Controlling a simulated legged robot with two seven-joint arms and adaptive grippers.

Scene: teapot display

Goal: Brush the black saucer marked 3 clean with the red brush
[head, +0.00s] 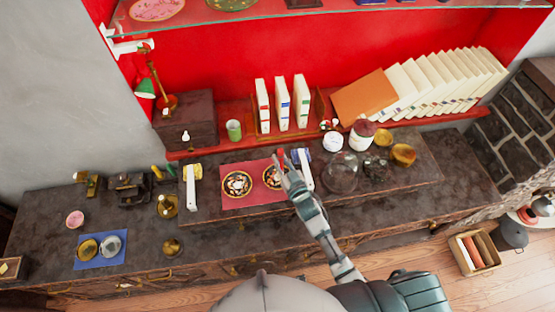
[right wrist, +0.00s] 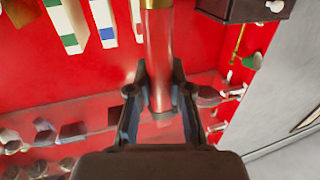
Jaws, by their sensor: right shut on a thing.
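Two black saucers with ornate light patterns lie on a red mat (head: 255,197): the left saucer (head: 237,184) is in full view, and the right saucer (head: 270,178) is partly covered by my right gripper. I cannot read a 3 on either. My right gripper (head: 283,168) is above the right saucer's right side, shut on the red brush (head: 281,155). In the right wrist view the brush's red handle (right wrist: 158,60) stands between the fingers (right wrist: 159,95), with a gold band at the top edge. Its bristles are not visible. My left gripper is not in view.
White upright blocks (head: 191,187) (head: 307,170) flank the mat. A green cup (head: 234,130), books (head: 282,103), jars (head: 361,134) and a glass dome (head: 342,172) stand behind and right. A blue mat (head: 100,249) lies left. The dark counter's front is mostly clear.

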